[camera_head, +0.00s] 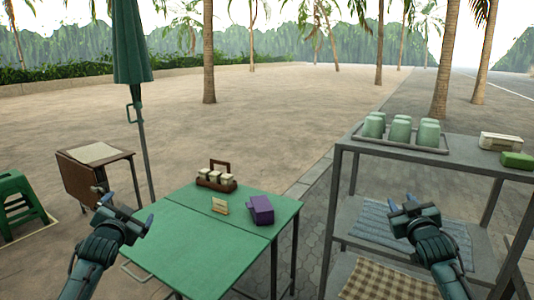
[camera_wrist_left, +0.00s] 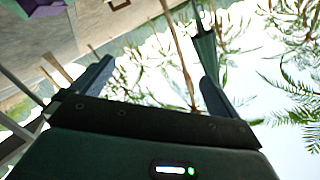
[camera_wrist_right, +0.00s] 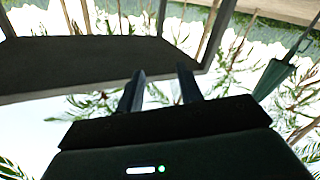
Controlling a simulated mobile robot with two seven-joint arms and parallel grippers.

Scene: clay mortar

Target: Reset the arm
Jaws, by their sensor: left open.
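My left gripper (camera_head: 127,208) is raised at the left edge of the green table (camera_head: 190,250) in the head view. In the left wrist view its fingers (camera_wrist_left: 152,85) are spread wide with nothing between them. My right gripper (camera_head: 402,203) is in front of the metal shelf rack (camera_head: 345,148) in the head view. In the right wrist view its fingers (camera_wrist_right: 161,88) stand apart with a narrower gap, and nothing is between them. Neither gripper visibly touches any object.
The green table carries a brown caddy with jars (camera_head: 216,178), a small card (camera_head: 220,206) and a purple box (camera_head: 261,210). The rack holds a tray of green cups (camera_head: 400,131). A closed umbrella (camera_head: 131,45), a brown folding table (camera_head: 82,180) and green stools (camera_head: 18,190) stand left.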

